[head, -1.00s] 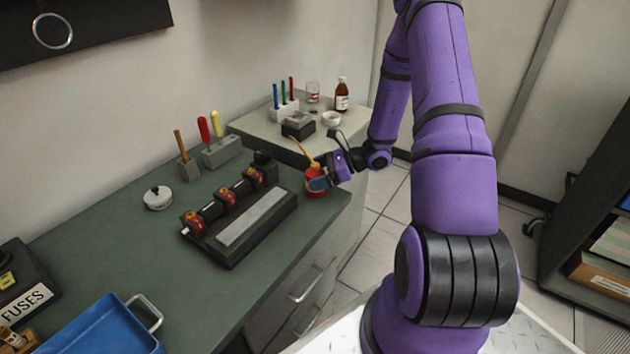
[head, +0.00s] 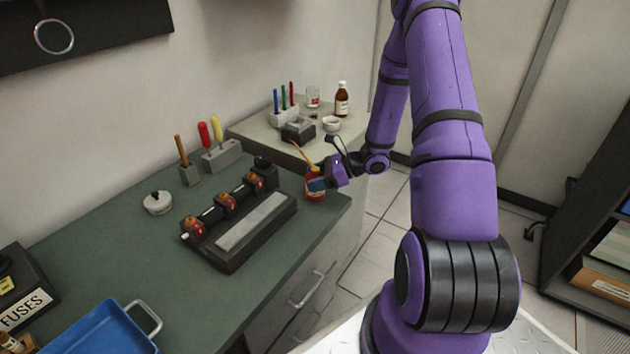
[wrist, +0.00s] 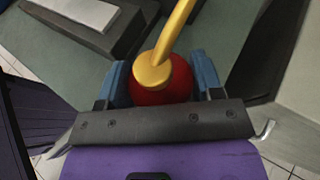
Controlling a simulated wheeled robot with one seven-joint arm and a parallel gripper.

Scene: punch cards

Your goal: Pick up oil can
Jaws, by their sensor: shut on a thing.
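The oil can (head: 312,190) is red with a thin yellow spout and stands upright near the right end of the green workbench. In the wrist view its red body (wrist: 160,97) and gold spout (wrist: 172,45) fill the space between the blue fingers. My gripper (head: 318,184) reaches it from the right and is shut on it, with one finger on either side of the body. The wrist view also shows my gripper (wrist: 160,88). The can's base is hidden in the wrist view, and I cannot tell whether it touches the bench.
A dark device with red-orange parts (head: 226,204) and a grey bar lies left of the can on the green workbench (head: 150,256). A blue tray (head: 100,330) is at the front left. A pale side table (head: 262,130) behind holds a brown bottle (head: 342,100) and pen holder (head: 285,114).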

